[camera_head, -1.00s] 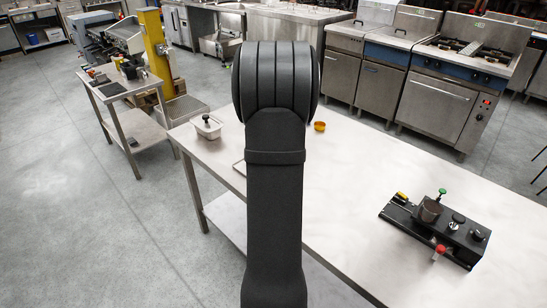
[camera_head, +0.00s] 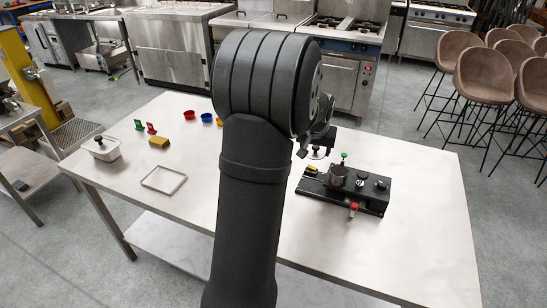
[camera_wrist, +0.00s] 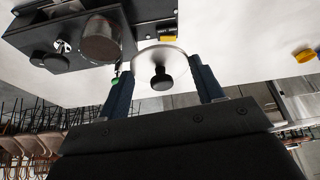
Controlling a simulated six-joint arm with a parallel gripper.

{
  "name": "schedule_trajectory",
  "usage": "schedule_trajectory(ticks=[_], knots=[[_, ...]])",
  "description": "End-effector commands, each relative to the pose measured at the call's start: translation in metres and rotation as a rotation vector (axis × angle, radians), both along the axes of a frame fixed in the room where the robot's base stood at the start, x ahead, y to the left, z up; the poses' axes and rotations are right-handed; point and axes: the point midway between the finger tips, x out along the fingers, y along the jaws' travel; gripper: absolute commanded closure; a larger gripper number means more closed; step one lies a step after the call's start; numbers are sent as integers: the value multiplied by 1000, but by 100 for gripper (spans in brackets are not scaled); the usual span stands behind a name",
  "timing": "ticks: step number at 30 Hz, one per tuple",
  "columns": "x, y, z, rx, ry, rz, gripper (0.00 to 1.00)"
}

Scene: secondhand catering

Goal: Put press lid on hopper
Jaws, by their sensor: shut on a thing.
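My gripper (camera_wrist: 160,66) is shut on the press lid (camera_wrist: 145,60), a round metal disc with a black knob, held between its two fingers. In the head view the lid (camera_head: 318,155) hangs at the right of my arm, just behind and left of the hopper.
The press unit has a green knob (camera_head: 343,156), a red knob (camera_head: 353,207) and dark knobs beside the hopper. The table's right side is clear.

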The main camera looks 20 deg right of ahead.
Motion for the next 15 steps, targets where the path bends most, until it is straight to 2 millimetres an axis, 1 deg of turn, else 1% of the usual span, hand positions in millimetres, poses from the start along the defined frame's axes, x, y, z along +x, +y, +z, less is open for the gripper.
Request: schedule_trajectory(ticks=[1,3,6,9,11,15], knots=[[-12,-18,8,-2,-4,-33,66],[-26,-36,15,-1,-3,-65,66],[-41,-53,23,0,-2,-97,66],[-50,-63,27,0,-3,-115,66],[-52,-65,28,1,-2,-121,66],[-54,-66,21,2,0,-123,66]])
